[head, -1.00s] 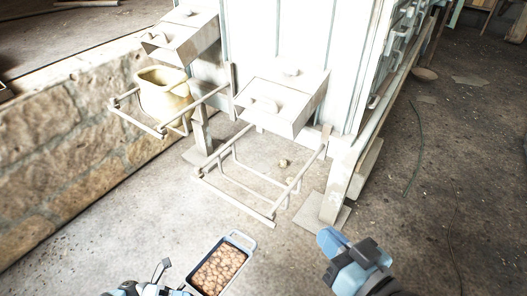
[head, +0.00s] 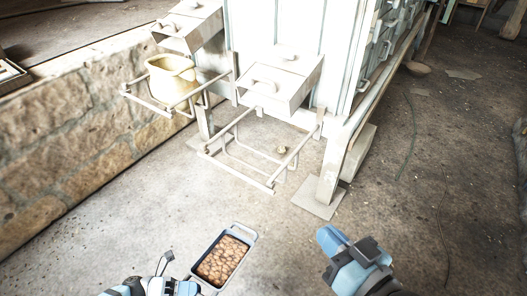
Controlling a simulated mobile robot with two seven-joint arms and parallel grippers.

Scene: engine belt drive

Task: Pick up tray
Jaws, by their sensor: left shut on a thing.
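The tray (head: 250,236) is a blue-grey rectangular pan with a handle at its far end, filled with brown round pieces (head: 222,260). It is at the bottom centre of the head view, above the floor. My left gripper (head: 186,284) is shut on the tray at its near left end; the exact grip is partly hidden at the picture's bottom edge. My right gripper (head: 335,243) is to the right of the tray, apart from it. Its fingers point up and left, and their opening cannot be made out.
A white cabinet (head: 290,35) with metal hoppers (head: 280,80) stands ahead. An empty metal rack frame (head: 240,172) juts out below one hopper. A yellowish bin (head: 172,80) sits in the rack at left. A stone wall (head: 70,140) runs along the left. The concrete floor at right is mostly clear.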

